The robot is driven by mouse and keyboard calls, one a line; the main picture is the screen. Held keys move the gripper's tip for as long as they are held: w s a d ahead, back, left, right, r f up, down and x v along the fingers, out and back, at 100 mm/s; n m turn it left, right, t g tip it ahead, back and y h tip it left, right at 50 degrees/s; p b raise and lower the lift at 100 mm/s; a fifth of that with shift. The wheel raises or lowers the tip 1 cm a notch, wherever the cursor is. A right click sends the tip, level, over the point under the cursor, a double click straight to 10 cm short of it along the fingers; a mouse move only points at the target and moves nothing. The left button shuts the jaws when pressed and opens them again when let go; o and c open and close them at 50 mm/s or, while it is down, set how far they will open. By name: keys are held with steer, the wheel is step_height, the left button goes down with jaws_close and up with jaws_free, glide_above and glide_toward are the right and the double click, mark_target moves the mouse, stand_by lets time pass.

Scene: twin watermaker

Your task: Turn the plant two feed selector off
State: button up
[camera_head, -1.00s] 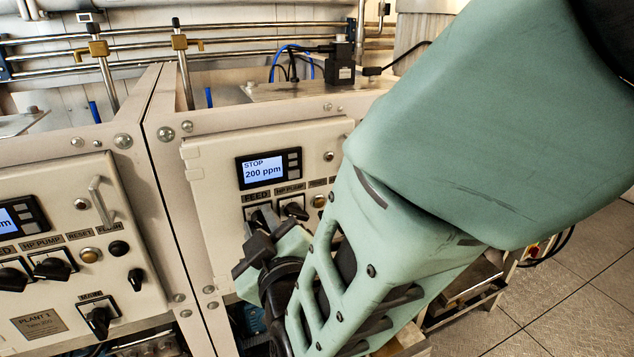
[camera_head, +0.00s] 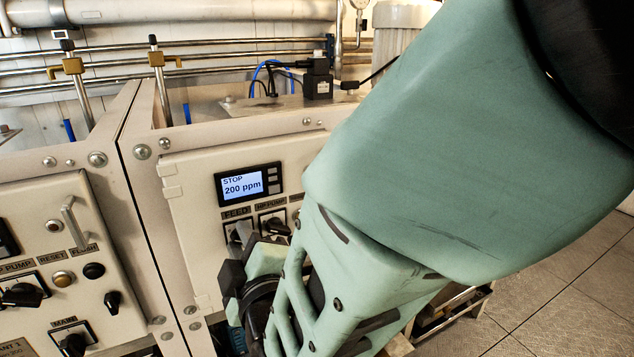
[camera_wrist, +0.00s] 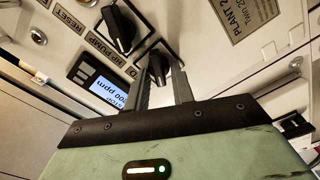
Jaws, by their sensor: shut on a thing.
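The plant two panel (camera_head: 190,210) faces me, with a lit display (camera_head: 243,185) reading STOP 200 ppm. Its feed selector sits under the FEED label (camera_head: 236,213), mostly hidden by my gripper in the head view. In the wrist view the dark feed selector knob (camera_wrist: 158,67) is between my two fingers. My gripper (camera_wrist: 162,82) is shut on this knob, with one finger on each side. The knob's exact angle is hard to read. The PLANT 2 plate (camera_wrist: 238,20) shows at upper right in the wrist view.
The HP pump selector (camera_wrist: 118,30) is close beside the feed selector. The plant one panel (camera_head: 45,250), with its own knobs and a handle (camera_head: 74,222), stands to the left. Pipes (camera_head: 200,55) run behind the cabinets. Open floor (camera_head: 570,270) lies at right.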

steer(key=o, duration=0.7)
steer(key=shift+s, duration=0.1)
steer(key=b+v, duration=0.3)
steer(key=v, duration=0.2)
steer(key=b+v, duration=0.3)
steer(key=v, duration=0.2)
steer(key=b+v, duration=0.3)
steer(key=v, duration=0.2)
steer(key=shift+d+f, duration=0.1)
steer(key=shift+f, duration=0.25)
steer(key=b+v, duration=0.2)
steer(key=b, duration=0.3)
steer(key=shift+d+r, duration=0.1)
steer(key=shift+r, duration=0.1)
